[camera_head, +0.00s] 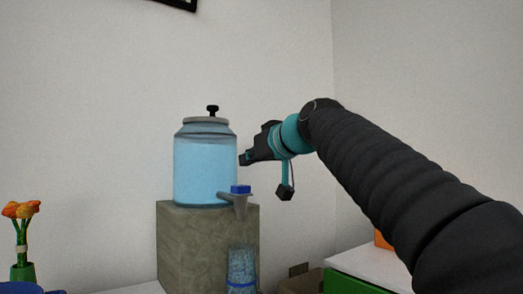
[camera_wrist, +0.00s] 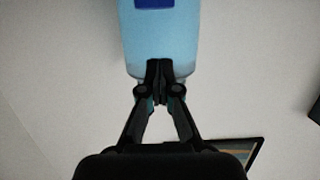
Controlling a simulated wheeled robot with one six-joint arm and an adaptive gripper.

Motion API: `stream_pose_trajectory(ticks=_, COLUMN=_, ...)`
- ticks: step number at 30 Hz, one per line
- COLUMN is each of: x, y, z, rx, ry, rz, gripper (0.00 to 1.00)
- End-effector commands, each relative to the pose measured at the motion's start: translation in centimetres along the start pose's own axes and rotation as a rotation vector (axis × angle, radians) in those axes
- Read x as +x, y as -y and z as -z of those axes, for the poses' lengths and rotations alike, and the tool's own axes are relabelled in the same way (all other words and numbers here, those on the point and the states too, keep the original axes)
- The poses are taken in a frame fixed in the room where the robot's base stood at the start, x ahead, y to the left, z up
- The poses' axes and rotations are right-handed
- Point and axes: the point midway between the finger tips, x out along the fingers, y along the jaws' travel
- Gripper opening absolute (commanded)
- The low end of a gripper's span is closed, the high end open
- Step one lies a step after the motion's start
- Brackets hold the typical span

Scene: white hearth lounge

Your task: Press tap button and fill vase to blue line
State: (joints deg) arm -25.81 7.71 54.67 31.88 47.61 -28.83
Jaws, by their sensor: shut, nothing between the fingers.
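A glass dispenser (camera_head: 205,165) of light blue water, with a grey lid and black knob, stands on a stone block (camera_head: 190,245). Its tap (camera_head: 238,200) has a blue button (camera_head: 240,189) on top. A clear patterned vase (camera_head: 242,265) stands under the tap, with a blue line (camera_head: 242,284) low on it. I cannot tell its water level. My gripper (camera_head: 243,159) is shut and empty, above the button and beside the dispenser's right side. In the wrist view my gripper (camera_wrist: 159,66) overlaps the dispenser (camera_wrist: 160,42), with the blue button (camera_wrist: 154,3) at the top edge.
Orange flowers (camera_head: 20,210) in a green holder stand at the far left beside a blue item (camera_head: 35,291). A green-sided surface (camera_head: 360,283) and a brown box (camera_head: 300,280) are at lower right. The wall space above the dispenser is free.

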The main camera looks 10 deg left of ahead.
Motion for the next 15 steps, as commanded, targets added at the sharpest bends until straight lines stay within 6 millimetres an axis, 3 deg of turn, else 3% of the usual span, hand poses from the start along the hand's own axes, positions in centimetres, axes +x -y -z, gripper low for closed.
stream_pose_trajectory(ticks=3, x=1.9, y=0.0, z=-0.4, rx=0.001, ry=0.000, rz=0.001, gripper=0.00)
stream_pose_trajectory(ticks=9, x=2.3, y=0.1, z=-3.0, rx=0.000, ry=0.001, rz=0.001, gripper=0.00)
stream_pose_trajectory(ticks=15, x=2.5, y=0.0, z=-3.8, rx=0.000, ry=-0.001, rz=-0.001, gripper=0.00)
